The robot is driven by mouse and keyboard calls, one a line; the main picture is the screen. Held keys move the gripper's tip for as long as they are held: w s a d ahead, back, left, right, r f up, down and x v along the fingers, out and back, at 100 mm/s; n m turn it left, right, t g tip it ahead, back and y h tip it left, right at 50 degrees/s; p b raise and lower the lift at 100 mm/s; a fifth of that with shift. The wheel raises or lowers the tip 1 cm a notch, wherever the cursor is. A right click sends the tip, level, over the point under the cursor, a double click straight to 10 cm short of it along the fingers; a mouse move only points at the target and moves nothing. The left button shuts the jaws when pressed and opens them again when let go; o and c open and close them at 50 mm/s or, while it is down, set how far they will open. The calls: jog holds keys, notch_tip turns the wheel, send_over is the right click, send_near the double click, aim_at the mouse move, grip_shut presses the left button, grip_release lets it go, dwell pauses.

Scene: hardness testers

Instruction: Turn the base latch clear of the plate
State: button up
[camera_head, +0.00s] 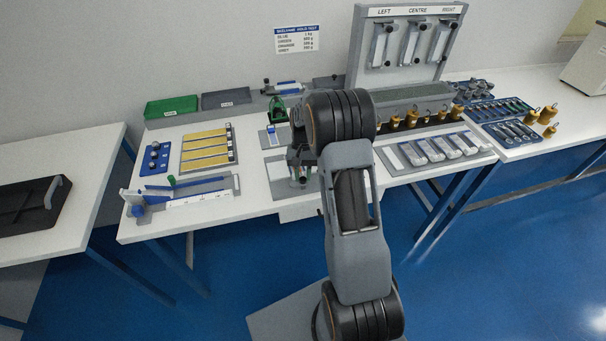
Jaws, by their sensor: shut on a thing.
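My gripper (301,158) points down over a small grey fixture at the front middle of the white table, partly hidden by my own wrist. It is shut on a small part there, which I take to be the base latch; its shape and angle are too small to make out. A grey base plate (279,187) lies flat under and around the gripper, with short metal uprights on it. My arm covers the right part of this fixture, so I cannot tell how the latch sits against the plate.
Left of the gripper are a blue-and-white ruler fixture (190,194), yellow strips in a tray (235,147) and a blue holder (153,170) with balls. Behind stand a green bin (170,106) and a grey bin (225,99). Right are white blocks (450,146) and brass weights (532,116).

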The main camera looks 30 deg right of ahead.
jog(key=shift+s+f, duration=0.2)
jog(key=shift+f, duration=0.05)
jog(key=o, duration=0.9)
jog(key=shift+w+r, duration=0.15)
jog(key=shift+w+r, duration=0.15)
jog(key=shift+r, duration=0.15)
jog(key=v, duration=1.3)
jog(key=shift+d, duration=0.1)
